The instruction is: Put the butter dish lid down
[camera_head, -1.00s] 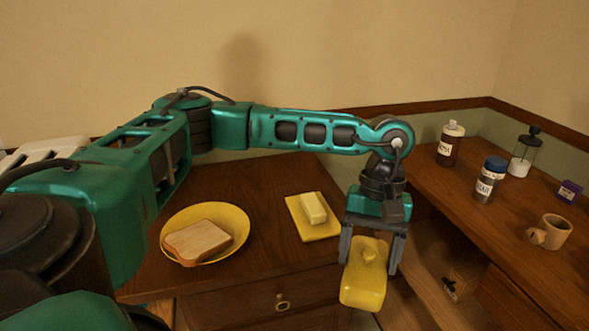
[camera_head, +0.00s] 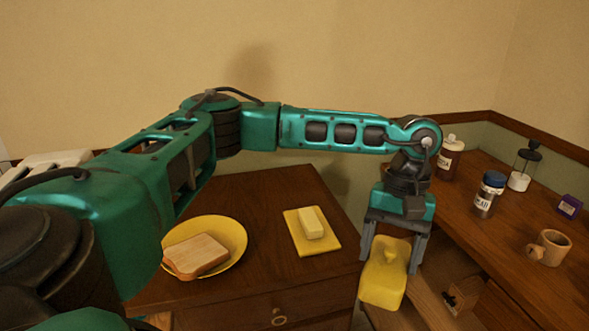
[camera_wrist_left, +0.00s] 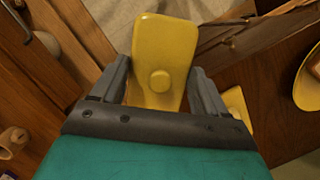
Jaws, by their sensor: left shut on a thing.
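The yellow butter dish lid (camera_head: 384,281) is held between the fingers of my left gripper (camera_head: 392,258). It is in front of the gap between the dark cabinet and the right counter, off both tops as far as I can see. In the left wrist view the lid (camera_wrist_left: 163,50), with its round knob, lies between the fingers (camera_wrist_left: 160,85). The yellow butter dish base (camera_head: 322,244) lies on the cabinet, left of the gripper, with a block of butter (camera_head: 311,222) on it. My right gripper is not in view.
A yellow plate (camera_head: 236,235) with a bread slice (camera_head: 197,256) is on the cabinet (camera_head: 277,190). On the right counter (camera_head: 480,240) stand a brown bottle (camera_head: 449,160), a blue-capped jar (camera_head: 488,193), a glass dispenser (camera_head: 521,170), a mug (camera_head: 550,248) and a purple box (camera_head: 569,206). Bare counter lies left of the mug.

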